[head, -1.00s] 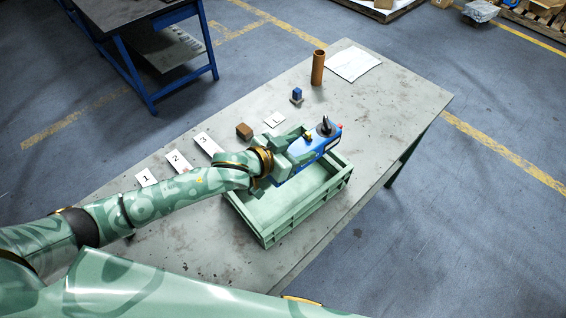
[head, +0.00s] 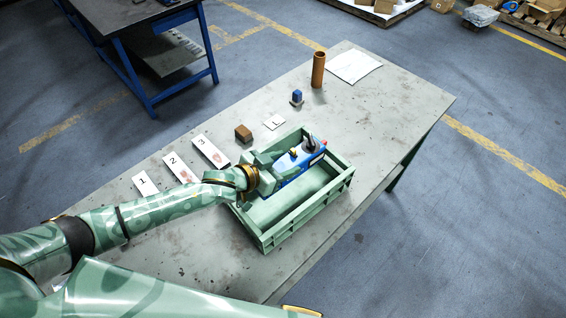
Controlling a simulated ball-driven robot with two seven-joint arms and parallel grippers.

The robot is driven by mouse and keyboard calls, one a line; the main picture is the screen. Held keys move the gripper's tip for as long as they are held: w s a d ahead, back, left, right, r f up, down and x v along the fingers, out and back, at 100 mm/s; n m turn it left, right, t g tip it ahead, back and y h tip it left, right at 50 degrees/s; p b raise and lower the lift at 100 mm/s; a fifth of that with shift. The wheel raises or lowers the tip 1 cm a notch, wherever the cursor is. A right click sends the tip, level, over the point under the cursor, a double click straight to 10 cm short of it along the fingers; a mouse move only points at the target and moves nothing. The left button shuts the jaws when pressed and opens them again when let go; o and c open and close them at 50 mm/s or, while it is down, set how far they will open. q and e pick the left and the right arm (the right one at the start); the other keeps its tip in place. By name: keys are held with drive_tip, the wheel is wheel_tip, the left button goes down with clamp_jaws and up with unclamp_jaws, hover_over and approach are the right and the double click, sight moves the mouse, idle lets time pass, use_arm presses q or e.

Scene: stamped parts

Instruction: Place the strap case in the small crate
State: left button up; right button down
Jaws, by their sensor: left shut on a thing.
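The small crate (head: 318,211) is a green open box on the grey table. The strap case (head: 300,168) is a blue box with a dark knob on top and a red end. My left gripper (head: 280,165) is shut on the strap case and holds it over the far part of the crate, low near the rim. The gripper hides part of the case, and I cannot tell whether its underside touches the crate floor. My right gripper is not in view.
The grey table (head: 400,110) also bears a brown block (head: 243,133), a small blue item (head: 296,97), a brown tube (head: 318,70), a paper sheet (head: 353,66) and numbered cards (head: 178,167). The table's right end is clear.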

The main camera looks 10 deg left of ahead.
use_arm(q)
drive_tip(key=shift+s+f, duration=0.35)
drive_tip(key=shift+f, duration=0.25)
drive_tip(key=o, duration=1.2)
drive_tip(key=shift+s+f, duration=0.1)
drive_tip(key=shift+f, duration=0.05)
drive_tip(key=s+a+r, duration=0.1)
drive_tip(key=s+a+r+p, duration=0.1)
drive_tip(key=shift+a+r, duration=0.1)
drive_tip(key=shift+r, duration=0.2)
drive_tip(key=p+v, duration=0.1)
drive_tip(key=v, duration=0.7)
drive_tip(key=shift+r, duration=0.4)
